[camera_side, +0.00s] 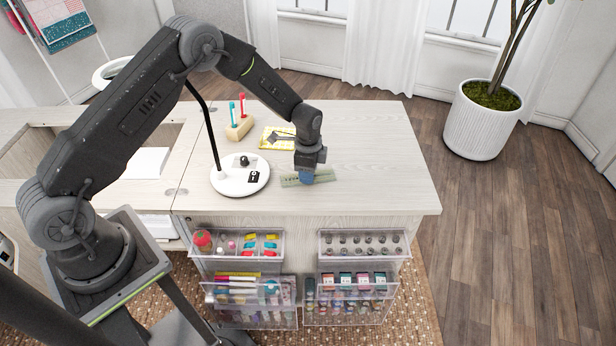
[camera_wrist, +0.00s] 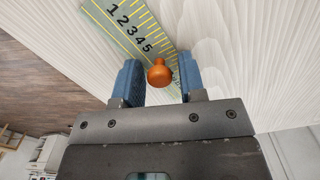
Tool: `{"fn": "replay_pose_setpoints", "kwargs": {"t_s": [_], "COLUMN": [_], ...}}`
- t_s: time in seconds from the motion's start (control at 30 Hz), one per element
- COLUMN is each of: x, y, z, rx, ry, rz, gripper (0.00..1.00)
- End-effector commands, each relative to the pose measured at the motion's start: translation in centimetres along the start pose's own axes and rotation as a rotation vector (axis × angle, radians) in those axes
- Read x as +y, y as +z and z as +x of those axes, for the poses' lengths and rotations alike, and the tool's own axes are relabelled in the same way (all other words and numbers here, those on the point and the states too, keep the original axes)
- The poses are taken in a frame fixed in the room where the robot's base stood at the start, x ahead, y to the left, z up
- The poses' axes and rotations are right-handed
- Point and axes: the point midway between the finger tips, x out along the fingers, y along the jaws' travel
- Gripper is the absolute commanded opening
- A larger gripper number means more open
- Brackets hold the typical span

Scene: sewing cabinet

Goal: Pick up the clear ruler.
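The clear ruler (camera_side: 290,181), greenish and see-through, lies flat on the pale wood cabinet top near its front edge. In the wrist view the ruler (camera_wrist: 128,25) shows black numbers and a yellow scale, with a round orange knob (camera_wrist: 159,74) standing on it. My gripper (camera_side: 307,175) is down at the right part of the ruler and hides some of it. In the wrist view my gripper (camera_wrist: 159,66) is open, with one blue finger on each side of the knob. Narrow gaps show between the fingers and the knob.
A white lamp base (camera_side: 240,188) stands left of the ruler. Behind are a yellow patterned piece (camera_side: 268,137) with a dark tool on it and a wooden block (camera_side: 239,129) holding upright tools. Clear drawers (camera_side: 361,246) hang below the front edge. The top's right side is clear.

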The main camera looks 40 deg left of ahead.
Motion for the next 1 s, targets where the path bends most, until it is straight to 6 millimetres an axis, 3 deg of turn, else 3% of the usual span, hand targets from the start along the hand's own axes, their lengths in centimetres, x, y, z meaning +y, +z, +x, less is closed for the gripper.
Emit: {"fn": "replay_pose_setpoints", "kwargs": {"t_s": [0.37, 0.77, 1.0], "x": [0.0, 0.0, -0.1], "y": [0.0, 0.0, 0.0], "z": [0.0, -0.9, -4.6], "rx": [0.000, 0.001, 0.003], "ry": [0.000, -0.001, -0.003], "rz": [0.000, 0.000, 0.000], "gripper": [0.01, 0.00, 0.00]}}
